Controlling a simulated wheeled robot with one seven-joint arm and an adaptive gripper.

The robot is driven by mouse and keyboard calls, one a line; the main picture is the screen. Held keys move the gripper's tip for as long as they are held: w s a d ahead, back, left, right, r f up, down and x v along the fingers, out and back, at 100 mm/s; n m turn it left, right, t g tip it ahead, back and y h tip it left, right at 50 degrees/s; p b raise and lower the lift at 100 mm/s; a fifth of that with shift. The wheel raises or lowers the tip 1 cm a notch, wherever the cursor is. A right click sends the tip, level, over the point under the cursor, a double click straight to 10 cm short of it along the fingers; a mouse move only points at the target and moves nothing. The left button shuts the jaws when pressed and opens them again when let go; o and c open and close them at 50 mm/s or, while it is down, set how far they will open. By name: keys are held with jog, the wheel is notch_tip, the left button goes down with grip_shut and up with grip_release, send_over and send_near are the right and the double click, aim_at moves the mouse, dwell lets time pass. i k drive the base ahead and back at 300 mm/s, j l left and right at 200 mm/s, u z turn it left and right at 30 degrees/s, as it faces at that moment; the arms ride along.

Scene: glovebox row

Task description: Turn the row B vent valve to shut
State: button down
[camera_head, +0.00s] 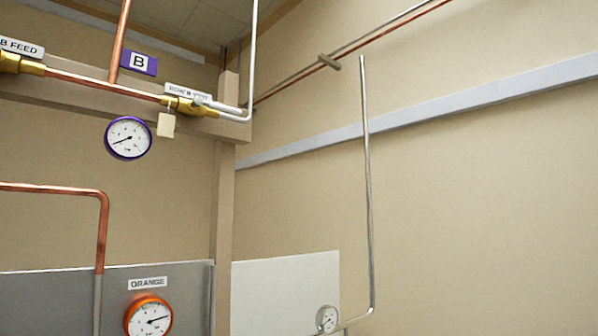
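A brass valve (184,105) sits at the right end of the upper copper pipe, on a beige beam at upper left. A small white label (187,91) above it is too blurred to read surely; it may say row B vent. A pale grey bar (222,106), seemingly its lever, points right, roughly in line with the pipe. A blank-looking beige tag (166,125) hangs below the valve. A purple sign (139,63) with the letter B stands to its left. My gripper is not in view, and nothing touches the valve.
A purple-rimmed gauge (128,138) hangs below the pipe. Another brass valve (18,63), labelled B FEED, is at far left. A silver pipe (251,55) rises beside the vent valve. An orange gauge (148,317) and a vertical silver pipe (367,190) stand lower.

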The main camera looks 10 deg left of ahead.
aim_at(197, 102)
jog(key=u, duration=1.4)
